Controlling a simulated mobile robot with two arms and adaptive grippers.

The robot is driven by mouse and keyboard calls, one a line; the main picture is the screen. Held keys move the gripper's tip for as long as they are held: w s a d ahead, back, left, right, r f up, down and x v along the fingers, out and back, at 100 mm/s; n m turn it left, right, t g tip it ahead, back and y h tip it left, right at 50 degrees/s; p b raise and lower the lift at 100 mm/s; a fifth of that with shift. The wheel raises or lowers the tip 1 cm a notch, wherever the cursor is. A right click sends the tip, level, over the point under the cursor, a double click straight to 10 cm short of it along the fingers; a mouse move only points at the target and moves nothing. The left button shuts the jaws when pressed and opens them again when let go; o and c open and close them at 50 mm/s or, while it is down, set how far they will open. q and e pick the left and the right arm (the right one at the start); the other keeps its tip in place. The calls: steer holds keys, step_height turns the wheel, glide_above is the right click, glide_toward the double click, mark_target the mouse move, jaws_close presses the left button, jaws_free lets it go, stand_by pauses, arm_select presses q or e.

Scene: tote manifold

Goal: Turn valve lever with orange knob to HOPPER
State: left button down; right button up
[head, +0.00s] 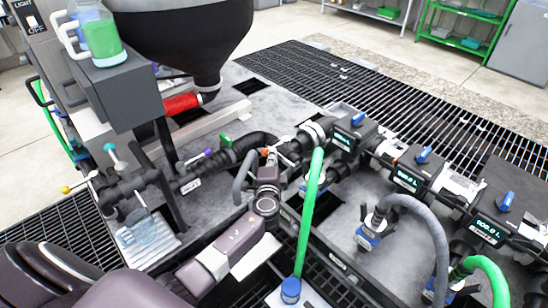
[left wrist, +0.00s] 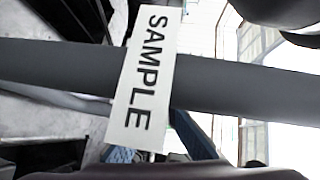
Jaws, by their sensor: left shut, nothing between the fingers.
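A small orange knob (head: 264,151) shows in the head view among the manifold's pipes, right beside the tip of my left gripper. A pale lever or fitting (head: 283,147) lies just right of it; how they join and which way the lever points are unclear. My left gripper (head: 271,158) is shut and empty at the far end of my arm. I cannot tell whether it touches the knob or lever. No HOPPER mark is readable. In the left wrist view a white SAMPLE tag (left wrist: 145,80) hangs on a grey hose (left wrist: 230,85) close to the camera. My right gripper is out of view.
A black hopper (head: 190,30) stands behind. Levers with yellow (head: 66,189), teal (head: 109,147), purple (head: 208,153) and green (head: 225,141) knobs are left of my gripper. A green hose (head: 311,210) rises just right of it. Metered valves and grey hoses crowd the right.

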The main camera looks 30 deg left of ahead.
arm_select(q)
steer(key=shift+a+f, duration=0.1)
steer(key=shift+a, duration=0.3)
